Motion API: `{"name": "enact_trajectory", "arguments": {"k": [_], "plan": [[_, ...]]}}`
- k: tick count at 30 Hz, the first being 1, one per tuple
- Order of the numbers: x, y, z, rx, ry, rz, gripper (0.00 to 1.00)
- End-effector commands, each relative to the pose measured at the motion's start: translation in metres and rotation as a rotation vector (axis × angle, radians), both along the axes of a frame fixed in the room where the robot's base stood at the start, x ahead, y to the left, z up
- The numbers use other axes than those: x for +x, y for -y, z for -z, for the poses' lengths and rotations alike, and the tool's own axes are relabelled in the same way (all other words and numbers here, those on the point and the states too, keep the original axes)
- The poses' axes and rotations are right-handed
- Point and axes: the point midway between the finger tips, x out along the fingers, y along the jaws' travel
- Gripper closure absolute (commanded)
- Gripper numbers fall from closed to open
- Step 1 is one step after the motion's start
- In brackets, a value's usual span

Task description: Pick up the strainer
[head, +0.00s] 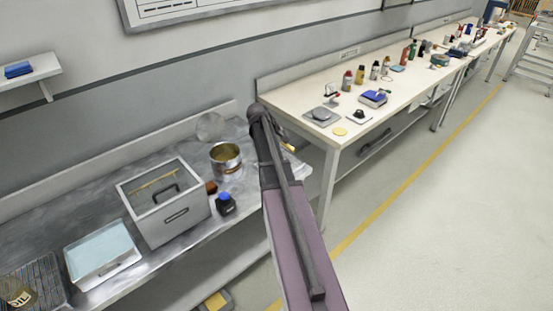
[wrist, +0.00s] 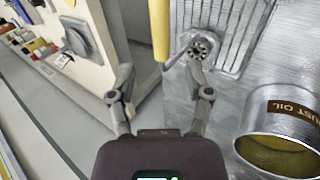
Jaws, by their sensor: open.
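A tool with a yellow handle (wrist: 160,28) and a bent metal neck ending in a small round head with dark holes (wrist: 201,46) appears to be the strainer. In the head view its yellow handle (head: 288,147) shows just right of my arm; the rest is hidden there. My gripper (wrist: 160,72) is open and empty in the wrist view. Its fingers stand apart, with the lower end of the handle beyond the gap between them. The right fingertip overlaps the neck area in the picture; I cannot tell whether it touches.
A rust oil tin (wrist: 280,125) stands close by on the metal bench (head: 60,212). A pale worktable (head: 300,120) with tools stands right, across a gap.

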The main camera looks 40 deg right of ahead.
Motion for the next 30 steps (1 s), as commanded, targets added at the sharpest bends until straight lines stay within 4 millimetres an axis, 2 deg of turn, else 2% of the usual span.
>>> {"name": "enact_trajectory", "arguments": {"k": [15, 30], "plan": [[0.003, 0.021, 0.038, 0.000, 0.001, 0.000, 0.35], [0.003, 0.026, 0.042, 0.000, 0.000, 0.000, 0.35]]}}
